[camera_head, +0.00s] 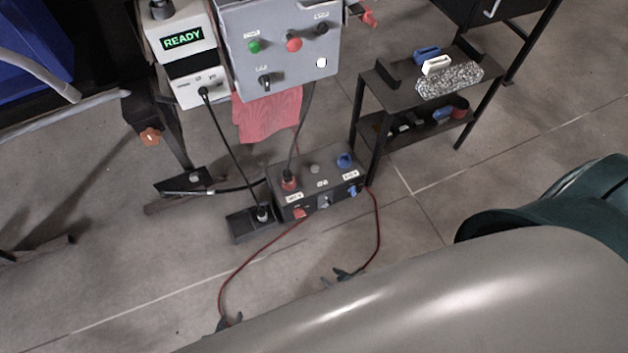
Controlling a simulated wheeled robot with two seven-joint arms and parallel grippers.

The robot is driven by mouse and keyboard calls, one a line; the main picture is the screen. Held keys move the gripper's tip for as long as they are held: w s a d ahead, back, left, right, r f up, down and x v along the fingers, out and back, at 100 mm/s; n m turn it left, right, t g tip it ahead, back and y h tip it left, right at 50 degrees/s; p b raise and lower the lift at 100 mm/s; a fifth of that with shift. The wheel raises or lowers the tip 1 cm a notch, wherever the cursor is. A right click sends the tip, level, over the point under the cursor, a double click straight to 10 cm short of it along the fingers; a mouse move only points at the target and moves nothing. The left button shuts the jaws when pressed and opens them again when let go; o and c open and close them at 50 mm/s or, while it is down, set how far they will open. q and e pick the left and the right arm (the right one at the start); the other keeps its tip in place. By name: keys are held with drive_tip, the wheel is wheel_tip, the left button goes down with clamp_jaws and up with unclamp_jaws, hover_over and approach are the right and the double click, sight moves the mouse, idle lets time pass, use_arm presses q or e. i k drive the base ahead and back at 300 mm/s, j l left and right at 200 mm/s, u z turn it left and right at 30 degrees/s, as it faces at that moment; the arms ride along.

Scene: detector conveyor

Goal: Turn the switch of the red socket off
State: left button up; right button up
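A dark power box (325,178) stands on the floor at the picture's centre. Its red socket (289,184) is at the left of the top face, with a dark cord rising from it. A small red switch (300,213) sits on the front face below that socket; it is too small to tell its position. A blue socket (344,160) and a blue switch (353,190) are at the box's right end. Neither of my grippers shows clearly; a large grey part of my body covers the bottom right.
Thin red cables run from the box across the floor to dark clip-like ends (228,322). A grey control panel (280,45) and a READY display (182,39) stand behind. A dark shelf (405,95) is behind right.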

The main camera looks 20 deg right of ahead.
sight(300, 213)
drive_tip(key=k+l, duration=0.3)
drive_tip(key=l, duration=0.2)
drive_tip(key=k+l, duration=0.3)
drive_tip(key=l, duration=0.15)
drive_tip(key=i+l+u, duration=0.15)
drive_tip(key=l, duration=0.35)
drive_tip(key=i+l+u, duration=0.2)
drive_tip(key=l, duration=0.35)
drive_tip(key=l+u, duration=0.15)
drive_tip(key=l, duration=0.4)
drive_tip(key=i+l+u, duration=0.15)
drive_tip(key=l, duration=0.4)
